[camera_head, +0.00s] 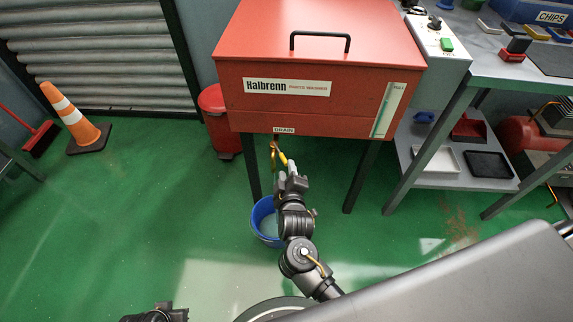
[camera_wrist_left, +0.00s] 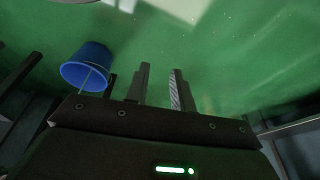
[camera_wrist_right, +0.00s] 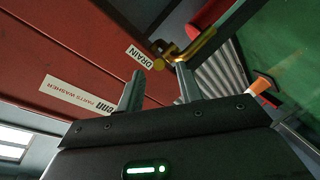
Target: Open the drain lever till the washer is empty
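The red parts washer (camera_head: 320,55) stands on dark legs, with a DRAIN label (camera_head: 284,131) on its front lower edge and a level gauge (camera_head: 386,112) at the right. The brass drain valve (camera_head: 274,150) with its yellow lever (camera_head: 283,158) hangs below the label; the lever (camera_wrist_right: 196,47) also shows in the right wrist view. My right gripper (camera_head: 291,172) is just below the lever, fingers apart. One fingertip is close to the lever; I cannot tell whether they touch. A blue bucket (camera_head: 257,215) stands beneath. My left gripper (camera_wrist_left: 159,78) is open and empty, low at the front.
A red bin (camera_head: 217,125) stands left of the washer. A traffic cone (camera_head: 75,118) is further left. A workbench with a lower shelf (camera_head: 445,172) and a control box (camera_head: 438,50) stand at the right.

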